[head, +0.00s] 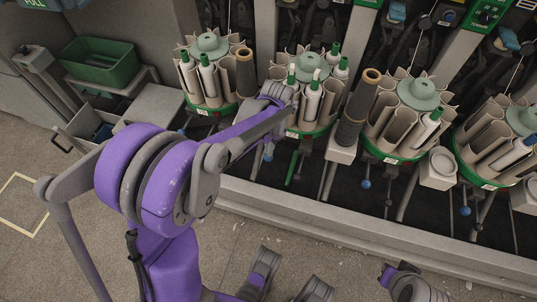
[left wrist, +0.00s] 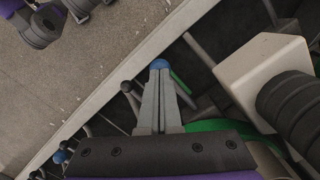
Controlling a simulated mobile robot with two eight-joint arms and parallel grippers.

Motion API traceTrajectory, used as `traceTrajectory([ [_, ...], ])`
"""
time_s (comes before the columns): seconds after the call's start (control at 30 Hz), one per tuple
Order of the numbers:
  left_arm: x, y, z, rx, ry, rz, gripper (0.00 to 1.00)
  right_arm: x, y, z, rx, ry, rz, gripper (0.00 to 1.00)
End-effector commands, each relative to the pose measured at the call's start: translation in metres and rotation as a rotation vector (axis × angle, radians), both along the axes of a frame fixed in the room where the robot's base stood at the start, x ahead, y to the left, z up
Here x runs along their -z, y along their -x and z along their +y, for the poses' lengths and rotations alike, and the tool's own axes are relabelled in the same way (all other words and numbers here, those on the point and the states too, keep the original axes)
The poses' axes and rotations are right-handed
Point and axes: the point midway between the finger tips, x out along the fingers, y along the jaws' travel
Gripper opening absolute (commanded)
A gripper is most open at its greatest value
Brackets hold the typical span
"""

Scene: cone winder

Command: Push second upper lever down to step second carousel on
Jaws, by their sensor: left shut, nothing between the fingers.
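The second carousel (head: 325,128) is a green-rimmed holder with upright tubes and white bobbins, partly covered by my left arm in the head view. My left gripper (left wrist: 159,78) is shut and empty; its fingers show clearly in the left wrist view. A blue ball knob (left wrist: 160,64) of a lever is right at the fingertips; I cannot tell whether they touch. A blue knob (head: 268,153) also shows below my left wrist in the head view. A green bar (head: 292,168) stands beside it. My right gripper's fingers do not show.
Other carousels stand left (head: 212,107) and right (head: 395,157). A dark cone (head: 358,110) stands on a white block beside the second carousel. More blue-knobbed levers (head: 365,183) hang along the machine. A grey ledge (head: 330,215) runs in front; a green bin (head: 100,62) is at left.

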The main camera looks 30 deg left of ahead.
Motion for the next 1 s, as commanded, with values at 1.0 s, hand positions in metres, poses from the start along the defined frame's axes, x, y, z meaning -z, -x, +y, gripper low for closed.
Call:
traceTrajectory([
  [1.0,0.021,-0.030,-0.012,0.000,0.000,-0.002,0.00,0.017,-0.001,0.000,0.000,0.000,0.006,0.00],
])
